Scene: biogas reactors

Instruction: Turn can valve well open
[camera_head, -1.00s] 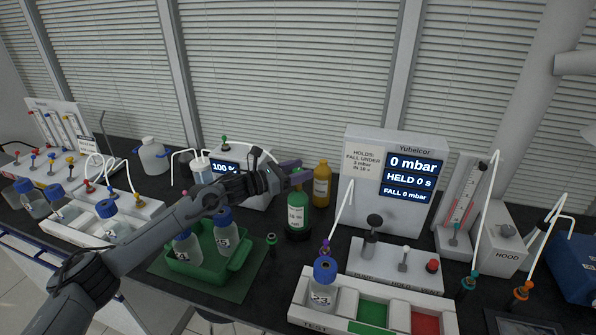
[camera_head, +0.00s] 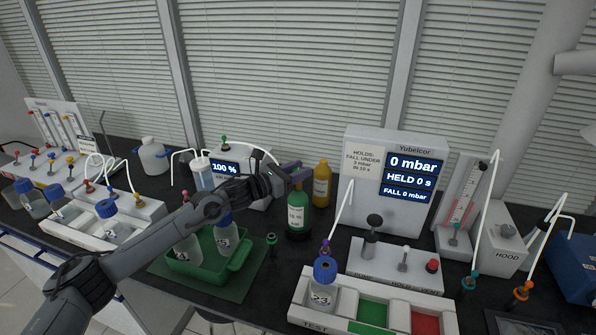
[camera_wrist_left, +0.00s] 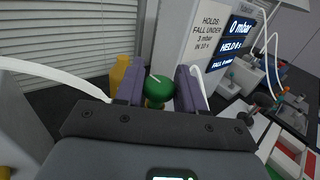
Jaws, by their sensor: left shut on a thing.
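The green can (camera_head: 296,220) with a white label stands upright on the dark bench, left of the Yubelcor display box. My left gripper (camera_head: 296,172) is at the top of the can, its purple fingers covering the valve area in the head view. In the left wrist view a round green part with a thin white mark (camera_wrist_left: 157,92) sits between my left gripper's fingers (camera_wrist_left: 160,88), which are shut on it. I take it for the can's valve; how far it is turned is hard to tell. My right gripper is not in view.
An amber bottle (camera_head: 321,186) stands close behind the can. The display box (camera_head: 352,205) reads 0 mbar. A green tray (camera_head: 190,267) with bottles lies to the left, and a white test rack (camera_head: 308,311) with bottle 23 is in front right. A white tube (camera_wrist_left: 45,72) crosses the wrist view.

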